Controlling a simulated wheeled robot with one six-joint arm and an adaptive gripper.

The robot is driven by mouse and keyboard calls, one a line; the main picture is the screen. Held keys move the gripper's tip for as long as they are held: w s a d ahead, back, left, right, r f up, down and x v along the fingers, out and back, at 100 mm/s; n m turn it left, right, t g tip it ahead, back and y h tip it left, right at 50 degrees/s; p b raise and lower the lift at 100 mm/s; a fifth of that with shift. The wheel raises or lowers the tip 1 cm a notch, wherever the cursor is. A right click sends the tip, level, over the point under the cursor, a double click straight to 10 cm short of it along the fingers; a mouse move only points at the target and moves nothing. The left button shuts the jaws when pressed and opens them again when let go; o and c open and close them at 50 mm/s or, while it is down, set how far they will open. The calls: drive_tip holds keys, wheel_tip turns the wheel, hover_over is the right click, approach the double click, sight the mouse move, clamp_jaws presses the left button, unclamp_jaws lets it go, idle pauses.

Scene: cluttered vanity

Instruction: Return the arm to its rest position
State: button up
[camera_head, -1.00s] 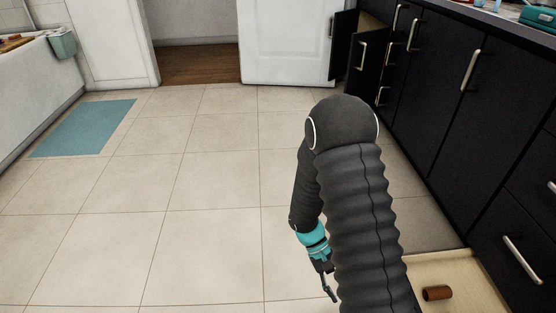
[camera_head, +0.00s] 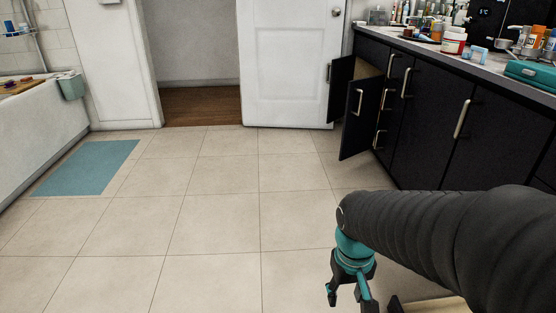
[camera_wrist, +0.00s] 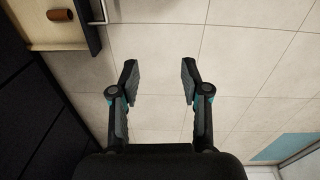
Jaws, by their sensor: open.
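My gripper (camera_head: 347,291) hangs below my dark arm at the lower right of the head view, with teal parts at its wrist. In the wrist view my gripper (camera_wrist: 157,80) has its two fingers spread apart, with only floor tiles between them. It is open and empty. In the head view the arm stretches in from the right edge, and part of the gripper is cut off by the bottom edge.
An open drawer (camera_wrist: 52,36) holds a brown cylinder (camera_wrist: 60,15). The cluttered counter (camera_head: 484,68) is above. Tiled floor (camera_head: 215,220) is clear at left, with a blue mat (camera_head: 88,167).

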drive_tip(key=s+d+r+t+p, duration=0.1)
drive_tip(key=s+r+t, duration=0.1)
drive_tip(key=r, duration=0.5)
drive_tip(key=s+r+m+t+p, duration=0.1)
drive_tip(key=s+r+t, duration=0.2)
drive_tip(key=r, duration=0.4)
drive_tip(key=shift+d+r+p, duration=0.3)
drive_tip(key=shift+d+p, duration=0.05)
drive_tip(key=shift+d, duration=0.05)
drive_tip(key=shift+c, duration=0.4)
drive_tip(key=shift+d, duration=0.1)
